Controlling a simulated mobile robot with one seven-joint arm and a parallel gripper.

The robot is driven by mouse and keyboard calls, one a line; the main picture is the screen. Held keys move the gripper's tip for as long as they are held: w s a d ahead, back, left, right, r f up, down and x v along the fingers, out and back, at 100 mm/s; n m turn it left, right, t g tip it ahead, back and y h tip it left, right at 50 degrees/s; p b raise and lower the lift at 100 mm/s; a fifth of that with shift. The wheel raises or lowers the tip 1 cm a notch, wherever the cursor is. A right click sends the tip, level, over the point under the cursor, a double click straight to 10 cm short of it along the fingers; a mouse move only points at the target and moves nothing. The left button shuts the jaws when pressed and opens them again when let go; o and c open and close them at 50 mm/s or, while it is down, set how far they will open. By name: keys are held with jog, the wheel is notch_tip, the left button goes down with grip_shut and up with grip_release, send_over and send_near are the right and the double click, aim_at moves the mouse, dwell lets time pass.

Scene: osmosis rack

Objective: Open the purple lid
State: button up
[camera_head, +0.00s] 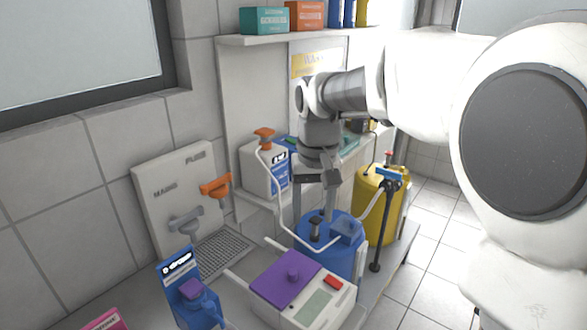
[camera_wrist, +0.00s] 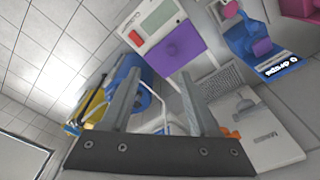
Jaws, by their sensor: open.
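The lid also shows in the wrist view (camera_wrist: 176,48), beyond my fingertips. My gripper (camera_head: 313,218) is open and empty, pointing down. In the head view it appears above and behind the lid, near a blue round container (camera_head: 330,258). In the wrist view my gripper's two fingers (camera_wrist: 158,74) are spread wide with nothing between them. They look apart from the lid.
A blue dispenser (camera_head: 188,290) stands left of the white device. A wall panel with grey and orange levers (camera_head: 215,187) is at the left. A yellow container (camera_head: 378,205) stands at the right. A white jug (camera_head: 262,168) and tubing stand behind my gripper.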

aim_at(292, 271)
jog(key=w+a+f+g, duration=0.1)
jog(key=w+a+f, duration=0.2)
jog(key=w+a, duration=0.1)
notch_tip(292, 271, down, 18)
jog(key=shift+w+r, duration=0.1)
jog(key=shift+r, duration=0.15)
dwell(0.3)
grip_shut()
jog(key=shift+p, duration=0.3)
dwell(1.0)
